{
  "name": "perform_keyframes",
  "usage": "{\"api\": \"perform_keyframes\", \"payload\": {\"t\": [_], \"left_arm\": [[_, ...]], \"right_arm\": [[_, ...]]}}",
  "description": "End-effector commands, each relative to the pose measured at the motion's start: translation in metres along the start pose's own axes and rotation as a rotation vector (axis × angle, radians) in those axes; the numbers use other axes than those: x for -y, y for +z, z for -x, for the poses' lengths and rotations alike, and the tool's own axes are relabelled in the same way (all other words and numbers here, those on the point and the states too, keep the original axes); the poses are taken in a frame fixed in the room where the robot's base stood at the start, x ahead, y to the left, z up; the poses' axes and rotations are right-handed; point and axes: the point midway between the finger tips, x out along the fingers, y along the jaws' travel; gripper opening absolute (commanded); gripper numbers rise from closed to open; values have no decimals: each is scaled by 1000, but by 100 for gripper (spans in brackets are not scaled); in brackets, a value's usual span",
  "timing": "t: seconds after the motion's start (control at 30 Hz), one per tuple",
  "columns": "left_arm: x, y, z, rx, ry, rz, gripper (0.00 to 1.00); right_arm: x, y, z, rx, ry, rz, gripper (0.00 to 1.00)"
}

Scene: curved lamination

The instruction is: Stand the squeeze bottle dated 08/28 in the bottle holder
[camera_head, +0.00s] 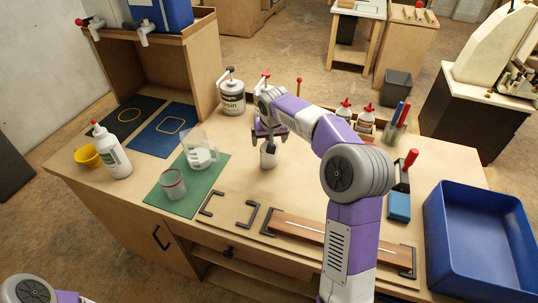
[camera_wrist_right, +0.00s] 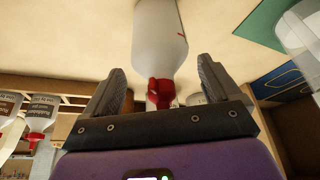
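A white squeeze bottle (camera_head: 268,157) stands upright on the table, partly covered by my right gripper (camera_head: 270,132). In the right wrist view this bottle (camera_wrist_right: 160,38) has a red cap between my open fingers (camera_wrist_right: 165,90), with gaps on both sides. No date can be read on it. The wooden bottle holder (camera_head: 376,130) stands to the right, behind my arm. Two red-capped bottles (camera_head: 344,110) (camera_head: 365,119) show there; their labels in the right wrist view (camera_wrist_right: 42,112) are too small to read surely. Only a piece of my left arm shows at lower left; its gripper is out of view.
A resin can (camera_head: 232,97) stands behind the bottle. A green mat (camera_head: 205,190) holds a clear jug (camera_head: 199,150) and a cup (camera_head: 172,184). A large white bottle (camera_head: 112,156) stands at left. A clamped strip (camera_head: 335,236) lies in front; a blue bin (camera_head: 480,240) is at right.

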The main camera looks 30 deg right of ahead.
Motion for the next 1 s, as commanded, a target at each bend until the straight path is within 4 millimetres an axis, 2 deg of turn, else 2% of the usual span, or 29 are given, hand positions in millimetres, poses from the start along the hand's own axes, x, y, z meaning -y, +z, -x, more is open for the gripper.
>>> {"api": "perform_keyframes", "payload": {"t": [0.03,0.07,0.57,0.8,0.87,1.0], "left_arm": [[0,0,0,0,0,0,43],[0,0,0,0,0,0,43],[0,0,0,0,0,0,43],[-1,0,2,0,0,0,43],[-2,0,4,0,0,0,43],[-6,1,15,0,0,0,43]], "right_arm": [[0,0,0,0,0,0,82],[0,0,0,0,0,0,77],[0,0,1,-1,0,0,1],[0,-2,5,-2,0,0,0],[0,-5,11,-4,0,0,0],[0,-16,37,-6,0,-1,0]]}}
